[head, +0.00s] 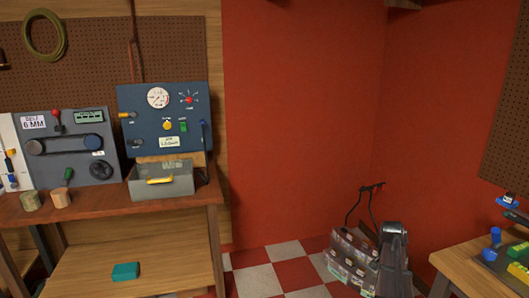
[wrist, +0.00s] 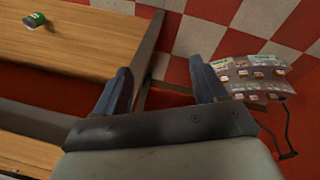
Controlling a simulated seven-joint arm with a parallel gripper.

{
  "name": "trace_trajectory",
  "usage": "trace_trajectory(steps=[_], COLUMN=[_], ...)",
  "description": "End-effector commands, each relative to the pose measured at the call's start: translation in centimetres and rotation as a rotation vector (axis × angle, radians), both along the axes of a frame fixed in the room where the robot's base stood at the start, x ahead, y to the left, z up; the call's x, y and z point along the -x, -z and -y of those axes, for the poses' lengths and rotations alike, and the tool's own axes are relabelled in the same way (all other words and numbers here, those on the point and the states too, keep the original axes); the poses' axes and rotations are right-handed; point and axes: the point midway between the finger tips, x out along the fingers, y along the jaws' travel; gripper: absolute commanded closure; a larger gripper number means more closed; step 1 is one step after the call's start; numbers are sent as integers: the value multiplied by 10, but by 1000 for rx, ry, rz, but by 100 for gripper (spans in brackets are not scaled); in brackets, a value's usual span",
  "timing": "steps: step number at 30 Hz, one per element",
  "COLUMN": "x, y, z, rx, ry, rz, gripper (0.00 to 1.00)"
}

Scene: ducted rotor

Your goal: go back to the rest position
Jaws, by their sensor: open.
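My gripper (wrist: 162,82) shows in the wrist view with its two dark blue-grey fingers spread wide apart. Nothing is between the fingers; the bench's edge and the checkered floor show beyond them. The gripper touches nothing that I can see. In the head view I cannot make out the fingers.
A cart with small items (head: 350,262) stands right of centre; a table (head: 460,262) is far right. Checkered floor lies between.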

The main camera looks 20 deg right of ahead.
Motion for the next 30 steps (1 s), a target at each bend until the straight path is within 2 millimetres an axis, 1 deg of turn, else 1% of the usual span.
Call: trace_trajectory(steps=[1,3,8,12,14,18,23,26,30], x=[-1,-3,-2,5,10,25,48,65,94], y=[19,42,93,134,151,188,226,247,274], z=[-19,-41,-93,-138,-157,-201,-250,-278,-316], rx=[-18,-40,-92,-136,-155,-198,-248,-278,-320], ry=[-35,-82,-188,-279,-317,-406,-505,-566,-648], rz=[-15,-33,-72,-109,-124,-162,-206,-232,-273], gripper=[29,29,29,29,29,29,29,29,29])
